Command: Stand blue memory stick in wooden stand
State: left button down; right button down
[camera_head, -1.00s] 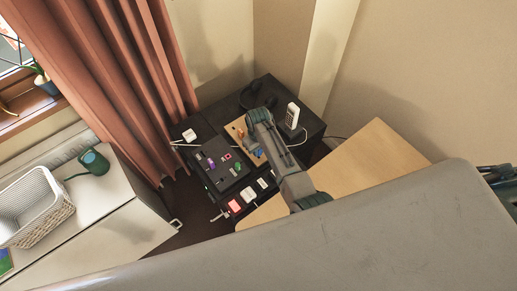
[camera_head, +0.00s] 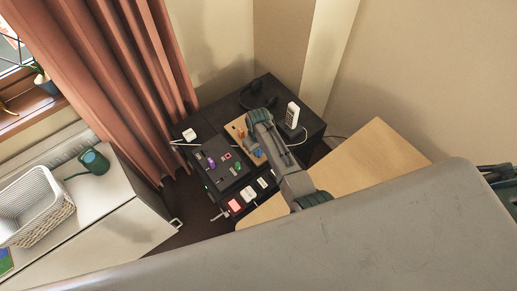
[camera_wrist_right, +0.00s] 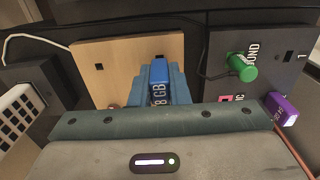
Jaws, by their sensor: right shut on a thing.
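The blue memory stick (camera_wrist_right: 158,94), with white lettering, is held upright between the blue-grey fingers of my right gripper (camera_wrist_right: 160,72). In the head view my right gripper (camera_head: 258,152) is over the wooden stand (camera_head: 234,127). The stand is a light wood block with small dark slots, and it also shows in the right wrist view (camera_wrist_right: 115,75). The stick is over the stand's right part. Its lower end is hidden by the fingers, so I cannot tell whether it touches the stand or sits in a slot. My left gripper is not in view.
A black panel (camera_wrist_right: 273,62) with a green plug (camera_wrist_right: 242,67) and a purple stick (camera_wrist_right: 281,110) lies right of the stand in the wrist view. A white phone (camera_head: 292,115) and headphones (camera_head: 254,92) are on the dark desk. A wooden tabletop (camera_head: 350,165) is bare.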

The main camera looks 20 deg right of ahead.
jog(key=shift+f+b, duration=0.5)
jog(key=shift+f, duration=0.35)
dwell(1.2)
jog(key=c, duration=1.3)
grip_release()
notch_tip(320, 180, up, 11)
jog(key=shift+f+b, duration=0.15)
jog(key=shift+b, duration=0.6)
